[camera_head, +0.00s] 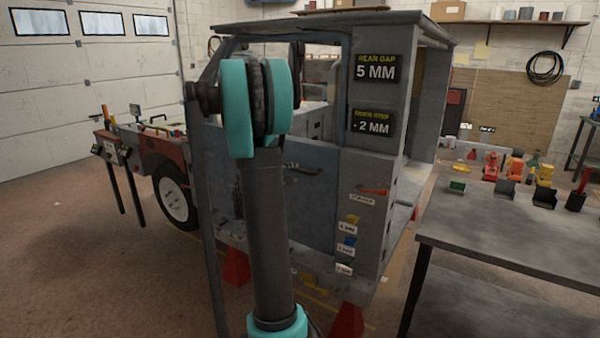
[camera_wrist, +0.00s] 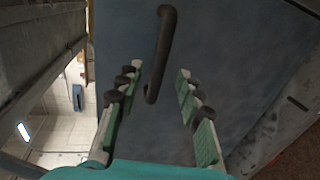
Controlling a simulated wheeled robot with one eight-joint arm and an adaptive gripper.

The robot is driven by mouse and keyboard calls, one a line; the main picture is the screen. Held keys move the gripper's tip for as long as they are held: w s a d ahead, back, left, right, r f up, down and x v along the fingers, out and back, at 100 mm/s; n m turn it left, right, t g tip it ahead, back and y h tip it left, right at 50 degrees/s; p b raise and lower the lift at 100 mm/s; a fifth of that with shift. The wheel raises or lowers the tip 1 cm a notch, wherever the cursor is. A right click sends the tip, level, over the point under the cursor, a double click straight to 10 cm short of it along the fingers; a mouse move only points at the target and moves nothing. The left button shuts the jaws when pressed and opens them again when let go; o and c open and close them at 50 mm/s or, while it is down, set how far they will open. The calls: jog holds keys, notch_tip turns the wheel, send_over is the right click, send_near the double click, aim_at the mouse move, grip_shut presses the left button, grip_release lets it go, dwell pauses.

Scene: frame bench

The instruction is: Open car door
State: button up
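The car door (camera_head: 315,205) is a blue-grey panel in the side of the grey vehicle, and it looks closed in its frame. Its dark bar handle (camera_head: 302,169) shows just right of my arm. In the wrist view the door (camera_wrist: 225,45) fills the middle, and the handle (camera_wrist: 162,50) runs lengthwise ahead of my gripper (camera_wrist: 159,74). My gripper is open, with green-padded fingers on either side of the handle's lower end. I see no contact, and I cannot tell the depth gap. In the head view my arm hides the gripper and part of the door.
A grey workbench (camera_head: 520,235) with several small coloured items stands at the right. Red stands (camera_head: 347,322) are under the vehicle. A small tool stand (camera_head: 112,150) is at the far left. Brown floor is open at the left front.

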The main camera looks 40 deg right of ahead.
aim_at(299, 171)
jog(key=x, duration=0.6)
jog(key=shift+d, duration=0.2)
grip_shut()
